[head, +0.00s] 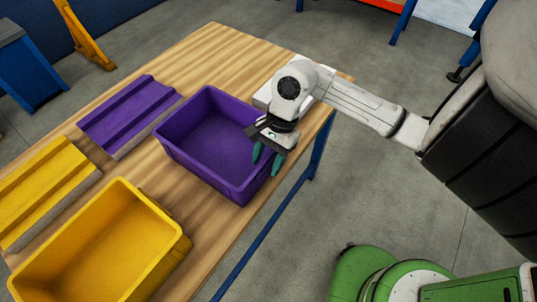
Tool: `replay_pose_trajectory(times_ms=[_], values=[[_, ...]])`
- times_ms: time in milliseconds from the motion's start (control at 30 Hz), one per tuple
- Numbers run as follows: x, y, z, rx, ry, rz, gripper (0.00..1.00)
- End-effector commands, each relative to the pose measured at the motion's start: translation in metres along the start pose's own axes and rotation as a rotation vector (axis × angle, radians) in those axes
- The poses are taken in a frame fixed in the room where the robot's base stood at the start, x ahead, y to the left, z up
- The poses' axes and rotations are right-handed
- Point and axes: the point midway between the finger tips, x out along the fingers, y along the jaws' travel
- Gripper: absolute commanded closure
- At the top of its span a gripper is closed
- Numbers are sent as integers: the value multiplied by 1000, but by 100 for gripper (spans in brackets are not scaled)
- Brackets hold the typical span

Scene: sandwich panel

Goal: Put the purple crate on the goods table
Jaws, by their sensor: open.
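The purple crate (211,153) is an empty open-topped box. It sits on the wooden table (205,48), near the table's right edge. My gripper (267,160) points down at the crate's right wall, with its teal fingers apart. One finger shows at the inner side of the wall and the other toward the outer side. I cannot tell whether either finger touches the wall. Part of the crate's right rim is hidden behind the gripper.
A yellow crate (95,255) stands at the near left of the table. A purple ridged panel (128,112) and a yellow ridged panel (42,188) lie left of the crates. A white object (264,97) is partly behind my arm. The table's far end is clear.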

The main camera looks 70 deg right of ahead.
Motion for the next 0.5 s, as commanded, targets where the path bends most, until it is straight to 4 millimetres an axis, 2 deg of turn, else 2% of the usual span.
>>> replay_pose_trajectory(times_ms=[167, 500], values=[[-13, 0, -2, 0, 4, -1, 49], [-78, 0, -2, -2, 7, -1, 49]])
